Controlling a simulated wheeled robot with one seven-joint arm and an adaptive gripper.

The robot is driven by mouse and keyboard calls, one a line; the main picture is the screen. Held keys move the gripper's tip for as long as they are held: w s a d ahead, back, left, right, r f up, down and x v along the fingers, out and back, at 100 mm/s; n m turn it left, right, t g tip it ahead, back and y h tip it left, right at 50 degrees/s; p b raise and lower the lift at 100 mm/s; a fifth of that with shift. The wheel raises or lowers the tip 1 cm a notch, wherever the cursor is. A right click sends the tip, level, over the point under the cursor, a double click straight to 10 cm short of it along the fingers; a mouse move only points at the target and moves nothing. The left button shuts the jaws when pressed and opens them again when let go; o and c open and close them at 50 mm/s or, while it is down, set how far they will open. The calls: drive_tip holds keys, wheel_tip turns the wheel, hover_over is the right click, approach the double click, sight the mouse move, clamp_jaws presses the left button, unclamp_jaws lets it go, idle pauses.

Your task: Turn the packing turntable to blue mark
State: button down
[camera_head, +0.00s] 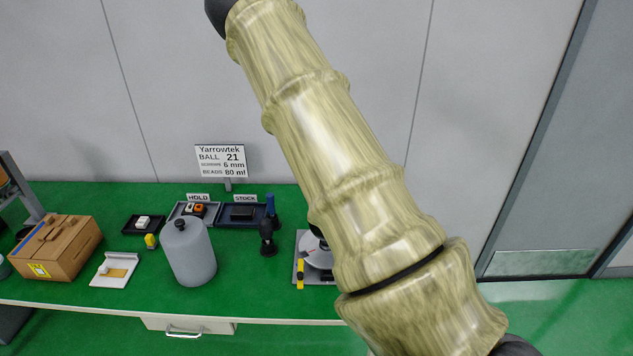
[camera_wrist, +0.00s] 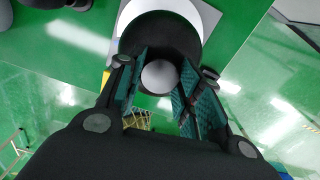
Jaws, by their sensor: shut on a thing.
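The packing turntable (camera_head: 317,262) stands on the green bench, mostly hidden behind my arm in the head view. A white disc on a grey base shows, with a yellow piece at the base's left edge. In the wrist view, the turntable's white disc (camera_wrist: 178,12) is at the top, with a round black part in front of it. My gripper (camera_wrist: 160,88) has its fingers on both sides of a round grey knob (camera_wrist: 160,75) and is shut on it. I see no blue mark in either view.
Left of the turntable stand a dark bottle (camera_head: 268,238), a large grey canister (camera_head: 189,253), trays (camera_head: 242,213) under HOLD and STOCK signs, a white board (camera_head: 115,270) and a brown box (camera_head: 55,248). A sign (camera_head: 221,160) stands behind. The bench's front edge is close.

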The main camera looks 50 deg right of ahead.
idle(0.3)
drive_tip(key=c, duration=0.9)
unclamp_jaws()
drive_tip(key=shift+d, duration=0.1)
drive_tip(key=shift+c, duration=0.2)
wheel_tip(320, 180, up, 12)
drive_tip(key=shift+f, duration=0.1)
